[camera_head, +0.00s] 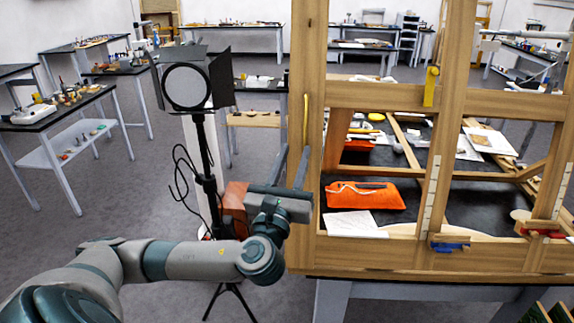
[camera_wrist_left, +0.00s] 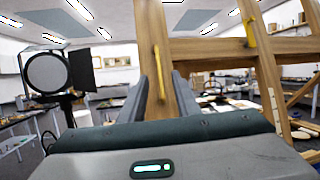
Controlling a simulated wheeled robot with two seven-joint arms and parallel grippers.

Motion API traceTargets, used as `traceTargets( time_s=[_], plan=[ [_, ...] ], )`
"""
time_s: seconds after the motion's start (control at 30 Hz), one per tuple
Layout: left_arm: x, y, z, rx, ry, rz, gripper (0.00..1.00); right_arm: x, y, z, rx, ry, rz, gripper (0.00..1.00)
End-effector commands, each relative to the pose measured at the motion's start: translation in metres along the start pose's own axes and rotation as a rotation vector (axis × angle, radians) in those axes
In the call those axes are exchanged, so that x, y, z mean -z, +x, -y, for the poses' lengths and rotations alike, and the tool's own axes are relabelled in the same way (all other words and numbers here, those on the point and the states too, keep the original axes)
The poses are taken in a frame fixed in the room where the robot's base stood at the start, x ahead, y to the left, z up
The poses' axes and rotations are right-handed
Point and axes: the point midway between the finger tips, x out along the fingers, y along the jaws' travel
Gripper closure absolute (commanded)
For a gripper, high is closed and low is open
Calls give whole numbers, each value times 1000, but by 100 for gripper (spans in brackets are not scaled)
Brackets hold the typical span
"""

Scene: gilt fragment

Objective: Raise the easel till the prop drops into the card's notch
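The wooden easel (camera_head: 308,190) stands at the right, a tall frame of posts and crossbars on a table. Its left post also shows in the left wrist view (camera_wrist_left: 150,40). My left gripper (camera_head: 291,160) is open and empty beside the lower left post. In the left wrist view its fingers (camera_wrist_left: 158,98) point at the post, which appears between them; I see no grip, and contact is unclear. A yellow strip (camera_head: 431,87) is on the upper crossbar, another (camera_head: 305,118) on the left post. I cannot make out which part is the prop or the notched card. My right gripper is out of view.
A black lamp (camera_head: 187,87) on a stand is close left of my left gripper. Behind the easel frame lie an orange pouch (camera_head: 365,195) and a white sheet (camera_head: 353,224). A blue clamp (camera_head: 450,246) sits on the lower bar.

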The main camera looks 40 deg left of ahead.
Motion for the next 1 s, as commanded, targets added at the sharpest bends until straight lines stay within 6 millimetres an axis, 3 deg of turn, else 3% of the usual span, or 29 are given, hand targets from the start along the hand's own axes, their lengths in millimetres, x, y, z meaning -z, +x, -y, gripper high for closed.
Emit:
traceTargets(
  time_s=[0.03,0.07,0.17,0.33,0.83,0.87,0.97,1.0],
  plan=[
    [-5,-1,0,3,3,-4,70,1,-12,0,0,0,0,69],
    [2,-12,1,5,-1,-4,70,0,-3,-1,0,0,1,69],
    [2,-32,1,5,-1,-2,70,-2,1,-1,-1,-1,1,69],
    [-2,-49,1,3,2,1,70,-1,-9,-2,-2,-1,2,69],
    [-2,-60,1,2,1,5,70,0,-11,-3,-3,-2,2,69],
    [-2,-60,1,2,1,5,73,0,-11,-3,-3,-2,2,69],
    [1,-60,1,2,-2,0,97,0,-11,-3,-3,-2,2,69],
    [6,-60,1,1,-7,-7,100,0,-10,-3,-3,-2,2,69]
  ],
)
